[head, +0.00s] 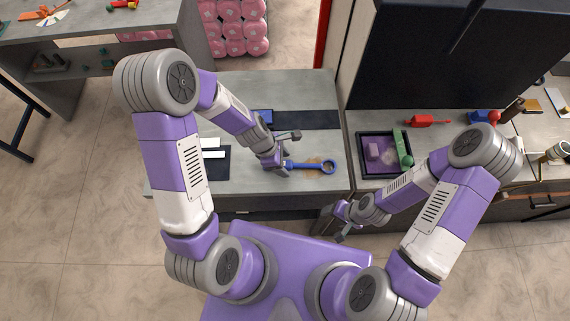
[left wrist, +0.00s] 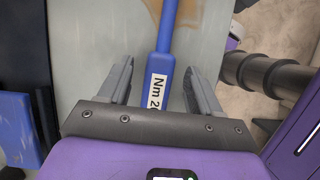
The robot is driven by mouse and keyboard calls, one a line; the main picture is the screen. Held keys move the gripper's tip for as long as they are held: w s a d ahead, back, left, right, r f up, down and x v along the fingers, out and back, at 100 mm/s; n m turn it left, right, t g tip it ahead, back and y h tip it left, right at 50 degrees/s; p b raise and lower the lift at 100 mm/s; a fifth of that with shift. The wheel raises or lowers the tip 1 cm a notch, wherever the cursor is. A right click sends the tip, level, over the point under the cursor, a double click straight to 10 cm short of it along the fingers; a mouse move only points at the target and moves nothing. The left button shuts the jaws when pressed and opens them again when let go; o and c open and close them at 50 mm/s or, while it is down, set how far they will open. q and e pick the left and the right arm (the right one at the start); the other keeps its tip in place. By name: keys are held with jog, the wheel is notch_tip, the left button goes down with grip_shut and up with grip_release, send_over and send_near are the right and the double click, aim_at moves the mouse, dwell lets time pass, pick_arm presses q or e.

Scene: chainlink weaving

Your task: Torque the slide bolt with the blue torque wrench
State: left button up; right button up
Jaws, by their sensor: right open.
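The blue torque wrench (head: 308,165) lies on the grey counter, its ring end to the right and its handle toward my left gripper (head: 289,155). In the left wrist view the wrench handle (left wrist: 164,68), with a white "Nm" label, runs between the two fingers. My left gripper is open, with a visible gap on each side of the handle. My right gripper (head: 340,224) is open and empty, low in front of the counter edge. I cannot make out the slide bolt for certain in either view.
An orange-brown patch (left wrist: 187,12) lies by the wrench. A blue block (head: 262,115) sits behind my left arm, near a dark strip (head: 308,120). A dark tray (head: 368,170) with purple and green items stands to the right. A red tool (head: 427,121) lies behind it.

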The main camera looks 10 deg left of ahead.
pick_arm(q)
grip_shut()
jog(key=shift+r, duration=0.1)
